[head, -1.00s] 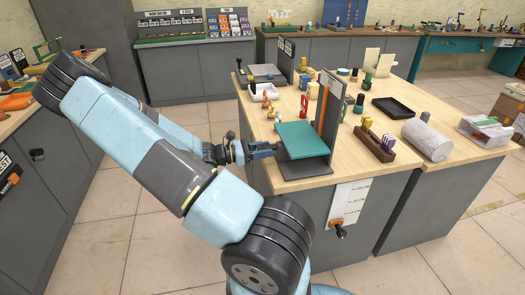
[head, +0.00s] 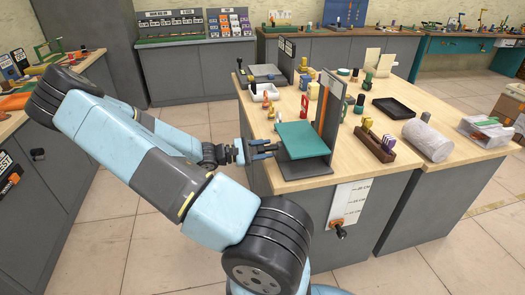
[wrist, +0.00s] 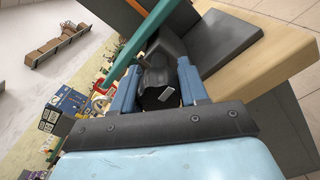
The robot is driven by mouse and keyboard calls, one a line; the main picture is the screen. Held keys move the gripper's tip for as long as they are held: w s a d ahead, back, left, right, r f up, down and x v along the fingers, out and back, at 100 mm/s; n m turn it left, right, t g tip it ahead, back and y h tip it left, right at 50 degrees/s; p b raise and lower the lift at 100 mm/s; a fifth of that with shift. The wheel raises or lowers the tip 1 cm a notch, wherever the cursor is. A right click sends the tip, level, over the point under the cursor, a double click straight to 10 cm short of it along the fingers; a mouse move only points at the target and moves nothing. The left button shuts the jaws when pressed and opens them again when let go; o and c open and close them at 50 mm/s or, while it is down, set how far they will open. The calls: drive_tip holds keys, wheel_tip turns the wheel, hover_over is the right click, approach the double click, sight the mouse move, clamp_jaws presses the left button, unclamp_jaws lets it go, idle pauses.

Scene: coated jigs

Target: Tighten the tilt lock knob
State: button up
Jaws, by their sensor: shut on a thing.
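The tilt jig has a teal plate (head: 302,139), sloping slightly, above a dark grey base (head: 306,169) at the bench's near left corner. My gripper (head: 265,151) reaches in from the left at the plate's left edge. The teal plate shows edge-on there (wrist: 143,47), beside the knob. In the head view the knob is too small and covered to make out clearly.
A grey upright with an orange strip (head: 329,105) stands behind the plate. A wooden block with coloured pieces (head: 375,146), a black tray (head: 394,108) and a grey cylinder (head: 428,140) lie to the right. A scale with a lever knob (head: 340,230) hangs on the bench front.

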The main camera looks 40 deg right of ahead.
drive_tip(key=shift+w+f+m, duration=0.1)
drive_tip(key=shift+w+m, duration=0.15)
drive_tip(key=shift+m, duration=0.35)
drive_tip(key=o, duration=1.1)
drive_tip(key=shift+s, duration=0.1)
drive_tip(key=shift+c, duration=0.2)
drive_tip(key=v, duration=1.4)
drive_tip(key=shift+s, duration=0.15)
